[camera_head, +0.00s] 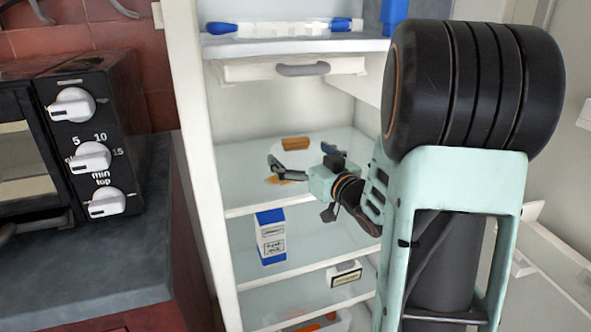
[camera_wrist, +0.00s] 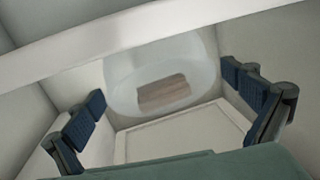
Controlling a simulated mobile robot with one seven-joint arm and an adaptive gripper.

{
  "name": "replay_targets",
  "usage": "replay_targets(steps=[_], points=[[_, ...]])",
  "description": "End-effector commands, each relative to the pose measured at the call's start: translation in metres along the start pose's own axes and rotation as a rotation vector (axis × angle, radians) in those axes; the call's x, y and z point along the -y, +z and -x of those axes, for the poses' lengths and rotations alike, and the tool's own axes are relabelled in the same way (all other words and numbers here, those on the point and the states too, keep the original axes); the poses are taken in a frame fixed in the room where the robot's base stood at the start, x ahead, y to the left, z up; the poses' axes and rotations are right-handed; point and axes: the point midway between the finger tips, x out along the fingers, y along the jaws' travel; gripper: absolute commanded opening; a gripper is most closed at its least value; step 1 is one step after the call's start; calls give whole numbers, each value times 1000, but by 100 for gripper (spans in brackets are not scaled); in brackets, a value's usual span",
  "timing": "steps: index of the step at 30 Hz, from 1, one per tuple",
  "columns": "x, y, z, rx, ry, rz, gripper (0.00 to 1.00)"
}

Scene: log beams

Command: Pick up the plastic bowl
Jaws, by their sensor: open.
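A translucent, pale rounded shape that looks like the plastic bowl (camera_wrist: 122,78) shows ahead of my gripper in the wrist view. A brown block (camera_wrist: 163,93) shows within its outline; I cannot tell whether it lies inside or behind. In the head view I cannot make out the bowl clearly, but a brown block (camera_head: 295,143) sits on the upper glass shelf (camera_head: 240,177). My gripper (camera_head: 302,166) reaches in over that shelf with its fingers spread. In the wrist view, my gripper (camera_wrist: 168,106) is open and empty, with the bowl beyond and between its fingers.
A pale bar (camera_wrist: 60,55) crosses the wrist view in front of the bowl's upper part. A white compartment (camera_head: 290,68) hangs above the shelf. A blue-and-white carton (camera_head: 270,237) and a small box (camera_head: 344,274) stand on lower shelves. The cabinet's side wall (camera_head: 187,90) is at left.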

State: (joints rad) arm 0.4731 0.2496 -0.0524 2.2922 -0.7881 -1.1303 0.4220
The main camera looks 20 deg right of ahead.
Motion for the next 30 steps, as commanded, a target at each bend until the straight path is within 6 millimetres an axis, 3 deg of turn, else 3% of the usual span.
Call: replay_targets(steps=[4,12,22,30], points=[[0,0,-16,-1,0,1,100],[0,-1,-18,0,1,1,99],[0,-1,-17,0,1,1,63],[0,-2,-18,-1,1,1,61]])
